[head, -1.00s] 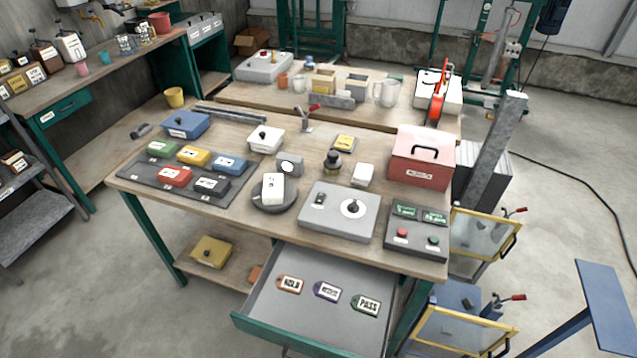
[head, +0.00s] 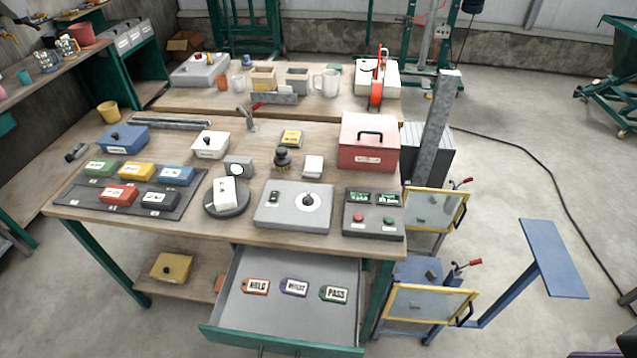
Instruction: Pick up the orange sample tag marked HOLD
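The orange tag marked HOLD (head: 255,286) lies flat in the open grey drawer (head: 290,320) below the workbench top. It is the leftmost of three tags. The purple tag (head: 294,287) lies in the middle and the green PASS tag (head: 334,293) on the right, with gaps between them. Neither of my grippers can be made out in the head view.
The workbench top (head: 330,138) above the drawer carries a grey dial box (head: 293,206), a button panel (head: 372,212), a red box (head: 369,143) and several small coloured boxes. Yellow-framed panels (head: 431,303) stand right of the bench. Floor is clear in front.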

